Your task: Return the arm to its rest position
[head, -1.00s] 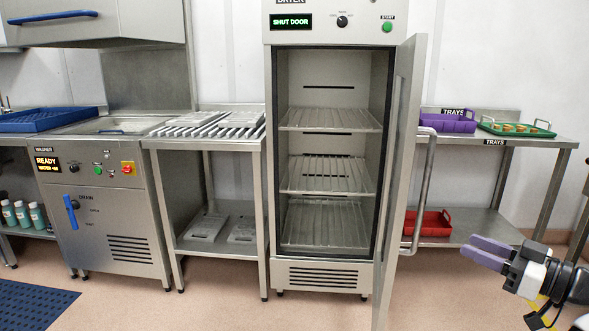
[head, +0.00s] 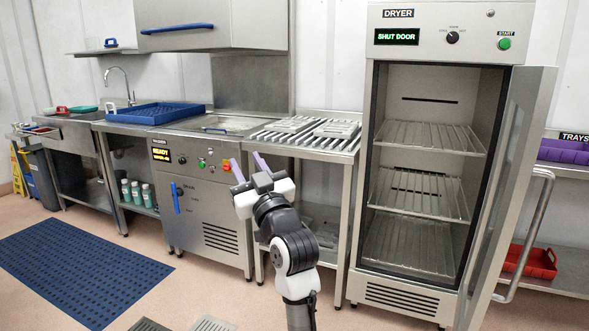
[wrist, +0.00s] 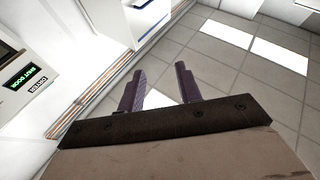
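My gripper (head: 249,167) is raised in the middle of the head view, in front of the washer and the slatted table. Its two purple fingers point up and stand apart with nothing between them. The wrist view also shows the open, empty fingers (wrist: 160,90), with ceiling panels and lights beyond. My arm comes up from the bottom of the head view.
The dryer (head: 400,300) stands right with its door (head: 510,190) swung open and its wire shelves empty. Its display reads SHUT DOOR. The washer (head: 205,210) is shut. A blue tray (head: 160,115) lies left of it. A blue mat (head: 80,265) covers floor at left.

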